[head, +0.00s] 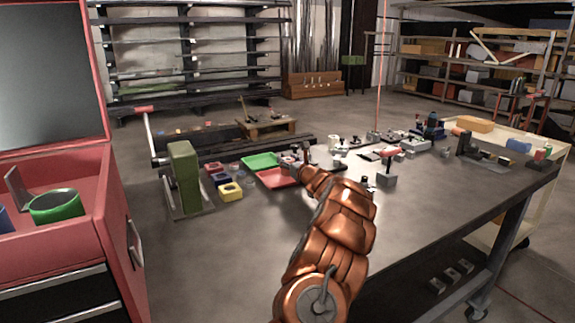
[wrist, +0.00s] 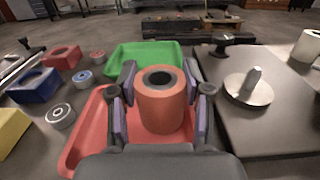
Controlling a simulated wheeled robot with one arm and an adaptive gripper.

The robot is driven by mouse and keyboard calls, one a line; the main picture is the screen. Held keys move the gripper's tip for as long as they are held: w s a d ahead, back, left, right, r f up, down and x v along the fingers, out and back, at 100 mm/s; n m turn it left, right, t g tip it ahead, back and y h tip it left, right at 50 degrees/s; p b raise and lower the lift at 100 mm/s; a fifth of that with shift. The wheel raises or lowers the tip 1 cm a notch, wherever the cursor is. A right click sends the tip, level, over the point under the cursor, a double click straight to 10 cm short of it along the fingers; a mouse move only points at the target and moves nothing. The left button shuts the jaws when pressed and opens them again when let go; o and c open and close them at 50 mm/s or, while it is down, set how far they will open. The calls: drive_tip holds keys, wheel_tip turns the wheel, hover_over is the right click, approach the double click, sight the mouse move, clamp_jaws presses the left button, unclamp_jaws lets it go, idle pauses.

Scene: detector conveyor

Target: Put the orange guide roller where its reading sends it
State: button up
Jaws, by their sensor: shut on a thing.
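The orange guide roller (wrist: 161,108) is an upright orange cylinder with a dark bore, in the middle of the wrist view. My gripper (wrist: 158,88) is shut on it, one finger on each side. The roller appears over the red tray (wrist: 88,128); I cannot tell whether it touches the floor of the tray. The green tray (wrist: 142,54) lies just beyond. In the head view my gripper (head: 297,163) is small and partly hidden by my arm, near the red tray (head: 272,182) and green tray (head: 258,160). No reading is legible.
Left of the trays are a red block (wrist: 62,55), a blue block (wrist: 34,84), a yellow block (head: 231,191) and several small rollers. A metal disc with a post (wrist: 249,87) stands on the bench at right. A green post (head: 185,175) rises at left in the head view.

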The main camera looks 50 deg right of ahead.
drive_tip(key=shift+f, duration=0.75)
drive_tip(key=shift+f, duration=0.1)
drive_tip(key=o, duration=1.3)
drive_tip(key=shift+c, duration=0.2)
drive_tip(key=shift+s+a+r, duration=0.15)
drive_tip(key=shift+s+r, duration=0.05)
drive_tip(key=shift+s, duration=0.4)
drive_tip(key=shift+b+v, duration=0.95)
drive_tip(key=shift+v, duration=4.45)
